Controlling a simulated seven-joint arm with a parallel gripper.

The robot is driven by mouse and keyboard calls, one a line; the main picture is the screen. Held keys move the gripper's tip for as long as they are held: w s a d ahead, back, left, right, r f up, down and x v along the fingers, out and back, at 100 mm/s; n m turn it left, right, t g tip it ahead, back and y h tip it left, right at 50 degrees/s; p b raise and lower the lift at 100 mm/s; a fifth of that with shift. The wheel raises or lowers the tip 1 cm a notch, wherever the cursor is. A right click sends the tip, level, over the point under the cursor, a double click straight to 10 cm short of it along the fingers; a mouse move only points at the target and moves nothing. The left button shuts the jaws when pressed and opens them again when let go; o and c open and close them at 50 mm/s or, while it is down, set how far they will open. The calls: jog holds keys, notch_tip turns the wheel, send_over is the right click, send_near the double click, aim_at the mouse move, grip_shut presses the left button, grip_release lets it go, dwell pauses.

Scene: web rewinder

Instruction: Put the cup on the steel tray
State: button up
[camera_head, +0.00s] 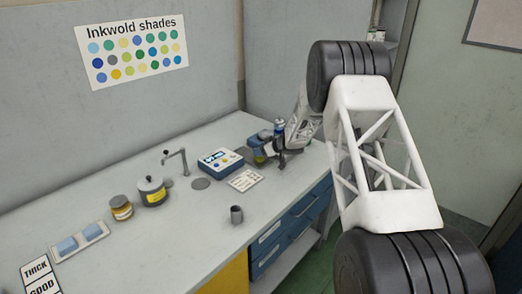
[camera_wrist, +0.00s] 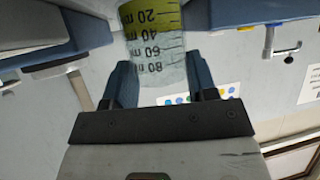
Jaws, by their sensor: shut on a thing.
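A clear graduated cup (camera_wrist: 155,50) with yellow-green liquid and ml marks fills the middle of the wrist view. My gripper (camera_wrist: 160,82) is shut on it, one finger on each side. In the head view the cup (camera_head: 259,156) shows small at my gripper (camera_head: 265,143), over the back right of the bench, partly hidden by the gripper. I cannot tell whether its base touches anything. No steel tray is clearly seen; a pale tray (camera_head: 103,230) with two blue blocks lies at the bench's left.
A blue-and-white device (camera_head: 221,160) stands left of my gripper, with a printed card (camera_head: 245,180) in front. A flat grey disc (camera_head: 200,183), a tap (camera_head: 183,160), a lidded pot (camera_head: 152,191), a jar (camera_head: 121,207) and a small grey cup (camera_head: 236,214) also stand there. The bench's front middle is clear.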

jog(key=shift+f, duration=0.3)
jog(key=o, duration=1.4)
notch_tip(320, 180, up, 11)
dwell(1.6)
jog(key=shift+r, duration=0.15)
